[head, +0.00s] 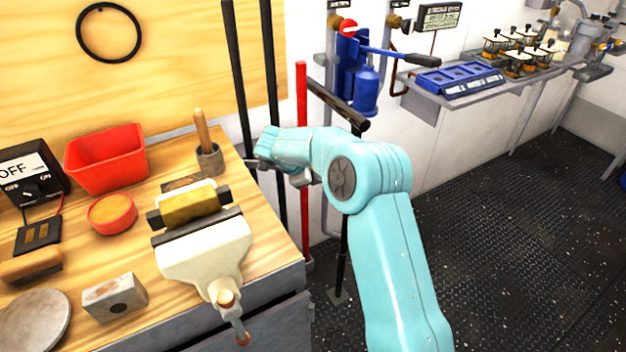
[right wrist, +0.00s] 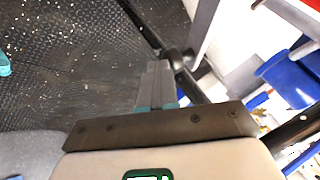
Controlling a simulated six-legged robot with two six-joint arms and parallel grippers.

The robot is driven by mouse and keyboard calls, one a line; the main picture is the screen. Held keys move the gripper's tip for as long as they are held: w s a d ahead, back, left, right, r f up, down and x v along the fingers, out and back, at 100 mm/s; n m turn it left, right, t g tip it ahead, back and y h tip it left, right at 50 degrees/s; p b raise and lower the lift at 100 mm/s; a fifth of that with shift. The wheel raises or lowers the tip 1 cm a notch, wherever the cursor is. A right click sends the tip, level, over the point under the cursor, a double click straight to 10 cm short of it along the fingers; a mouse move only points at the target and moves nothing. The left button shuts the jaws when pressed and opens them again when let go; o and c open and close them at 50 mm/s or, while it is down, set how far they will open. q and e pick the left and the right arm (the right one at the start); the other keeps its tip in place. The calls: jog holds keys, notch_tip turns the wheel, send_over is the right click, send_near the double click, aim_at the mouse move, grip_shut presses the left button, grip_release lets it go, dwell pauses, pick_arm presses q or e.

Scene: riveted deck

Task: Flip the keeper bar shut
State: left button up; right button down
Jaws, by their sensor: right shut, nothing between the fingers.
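A dark bar, which looks like the keeper bar (head: 336,106), slants out from the wall beside the upright poles in the head view. It stands away from the black poles (head: 238,80) and the red pole (head: 302,110), not across them. My right gripper (head: 264,150) is near the poles, left of and below the bar's thick end. In the right wrist view its fingers (right wrist: 155,85) are shut and empty, with a dark rod close by; I cannot tell whether they touch. My left gripper is not in view.
A wooden bench with a cream vise (head: 205,258), a red bin (head: 106,158) and a wooden-handled tool in a cup (head: 209,158) is at left. A blue pump (head: 362,80) and grey shelf (head: 480,92) stand behind. The dark floor at right is clear.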

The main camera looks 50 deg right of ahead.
jog(key=w+d+n, duration=0.1)
jog(key=w+d+n+t+b, duration=0.1)
jog(key=d, duration=0.1)
jog(key=d+n+t+b, duration=0.1)
jog(key=d, duration=0.1)
jog(key=shift+w+d, duration=0.25)
jog(key=shift+w, duration=0.15)
jog(key=w+d+n+t+y+p, duration=0.1)
jog(key=w+d+n+t+p, duration=0.1)
jog(key=w+d+n+p, duration=0.2)
jog(key=shift+w+d+r+t+p, duration=0.15)
jog(key=shift+w+d+t+p, duration=0.15)
jog(key=shift+w+d+p, duration=0.3)
jog(key=shift+w+a, duration=0.1)
jog(key=shift+r, duration=0.15)
